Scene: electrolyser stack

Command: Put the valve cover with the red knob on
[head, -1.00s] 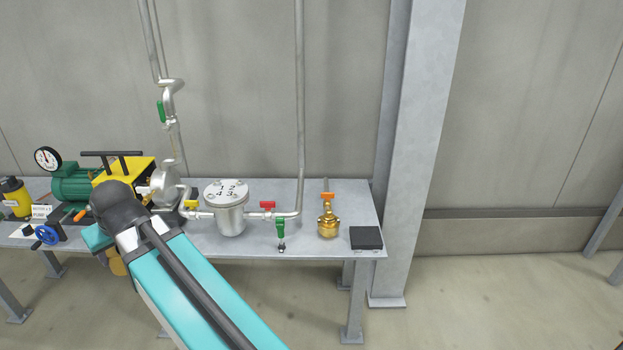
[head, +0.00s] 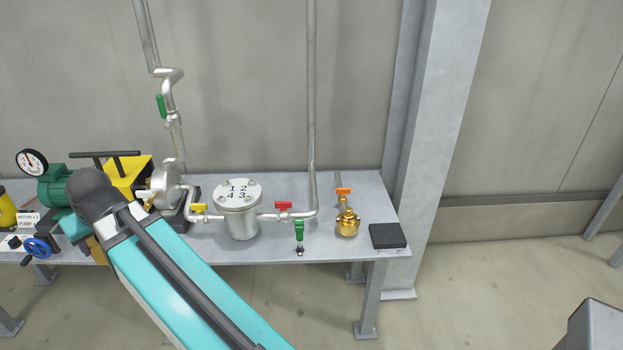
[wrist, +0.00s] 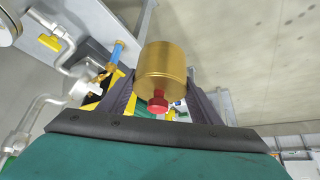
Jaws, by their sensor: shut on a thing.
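The valve cover (wrist: 162,65) is a brass-coloured cylinder with a small red knob (wrist: 158,102). It shows in the wrist view between the two dark fingers of my gripper (wrist: 163,93), which is shut on it. In the head view my teal arm hides the gripper and most or all of the cover. A brass valve body (head: 347,223) stands at the right end of the bench, below an orange handle (head: 343,191). The held cover is well to the left of this valve, apart from it.
The grey bench (head: 330,247) also bears a silver filter pot (head: 240,215), a red handle (head: 284,206), a green-handled drain valve (head: 299,232) and a black block (head: 388,236). The pump (head: 165,185) is left. A steel column (head: 440,130) stands behind the right end.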

